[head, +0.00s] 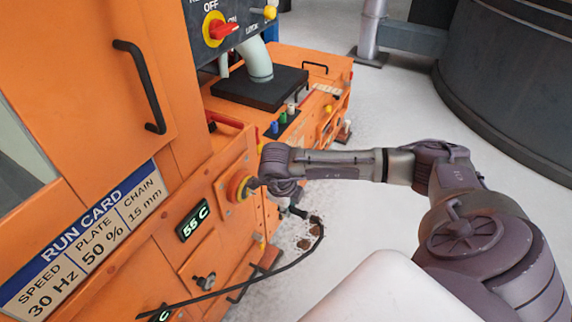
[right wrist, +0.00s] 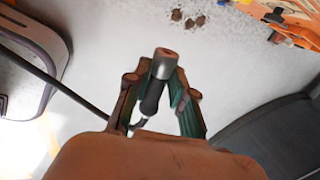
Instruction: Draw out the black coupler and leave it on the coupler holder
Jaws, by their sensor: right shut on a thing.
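My right gripper (head: 288,190) is beside the orange machine's front, seen from above in the head view. In the right wrist view its fingers (right wrist: 160,92) are closed around the black coupler (right wrist: 150,102). The coupler has a grey metal collar with a brownish end pointing away from my palm. A black cable (head: 262,268) hangs from it and loops back to the lower left. In the head view the coupler (head: 298,212) shows only as a small dark piece below the gripper. I cannot make out the coupler holder for certain. My left gripper is not in view.
The orange machine (head: 165,60) fills the left, with a round orange-yellow fitting (head: 238,187) just left of my gripper and a 55 C display (head: 193,221). A dark round tank (head: 515,85) stands at the upper right. The pale floor between is mostly clear, with some brown spots.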

